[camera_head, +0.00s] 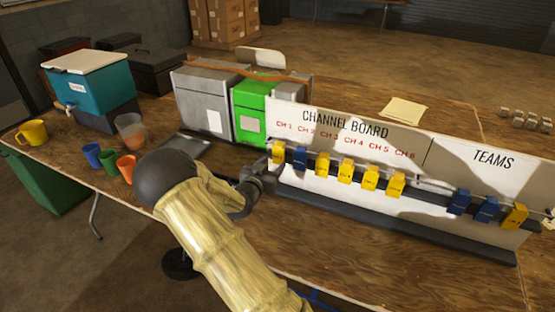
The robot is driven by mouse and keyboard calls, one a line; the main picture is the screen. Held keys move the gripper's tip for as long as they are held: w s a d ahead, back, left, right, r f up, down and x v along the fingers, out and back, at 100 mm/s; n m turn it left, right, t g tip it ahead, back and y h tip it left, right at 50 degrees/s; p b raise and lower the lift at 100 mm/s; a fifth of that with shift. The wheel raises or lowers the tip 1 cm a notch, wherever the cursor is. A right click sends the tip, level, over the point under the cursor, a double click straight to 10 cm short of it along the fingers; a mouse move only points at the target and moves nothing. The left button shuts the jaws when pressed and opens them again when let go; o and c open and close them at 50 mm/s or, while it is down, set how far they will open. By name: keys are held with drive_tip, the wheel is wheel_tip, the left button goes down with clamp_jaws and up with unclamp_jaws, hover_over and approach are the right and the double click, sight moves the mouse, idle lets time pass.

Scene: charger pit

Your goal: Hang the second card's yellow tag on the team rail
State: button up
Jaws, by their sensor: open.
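The white board (345,125) reads CHANNEL BOARD on the left and TEAMS on the right. Under the channel labels hangs a row with a yellow tag (278,152) at the left end, a blue tag (299,157), then several yellow tags, including one (322,165) third from left. Under TEAMS, the team rail bears two blue tags (459,202) and a yellow tag (515,216). My gripper (266,178) is open at the board's left end, just below and left of the leftmost yellow tag. Its fingertips are small and dark; contact cannot be told. No card is clearly identifiable.
Grey and green bins (203,100) stand behind the board's left end. Cups (108,161), a clear pitcher (130,131), a black tray (186,146) and a teal cooler (88,88) are at left. Yellowish paper (404,110) lies behind the board. The table front right is clear.

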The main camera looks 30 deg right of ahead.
sight(278, 153)
drive_tip(key=b+x, duration=0.1)
drive_tip(key=x, duration=0.4)
drive_tip(key=shift+w+d, duration=0.25)
drive_tip(key=shift+d, duration=0.05)
drive_tip(key=shift+c, duration=0.2)
drive_tip(key=c, duration=0.7)
drive_tip(key=shift+r, duration=0.15)
drive_tip(key=shift+r+p, duration=0.5)
drive_tip(key=shift+r, duration=0.25)
